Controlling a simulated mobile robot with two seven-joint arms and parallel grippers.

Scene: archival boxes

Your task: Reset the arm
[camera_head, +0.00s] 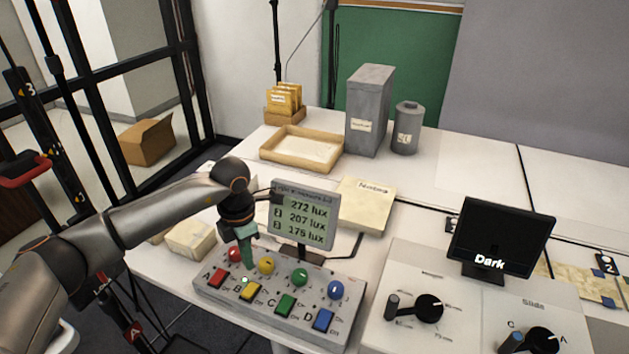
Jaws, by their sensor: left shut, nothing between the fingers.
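My left arm comes in from the left, and its left gripper (249,262) points down over the button panel (275,318). The gripper is shut and empty, its tip near the yellow knob and above the yellow button B (250,291). I cannot tell whether it touches the panel. The panel also has a red button A (215,279), a green button C (285,304) and a blue button D (323,320), with round coloured knobs behind them. A small display (302,213) behind the panel reads 272, 207 and 175 lux. My right gripper is not in view.
A dark screen (502,236) reading "Dark" stands at the right above dial panels (430,307). A cream box (366,205) lies behind the display. A wooden tray (302,148), a tall grey box (369,110) and a grey canister (405,128) stand farther back. The table's right rear is clear.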

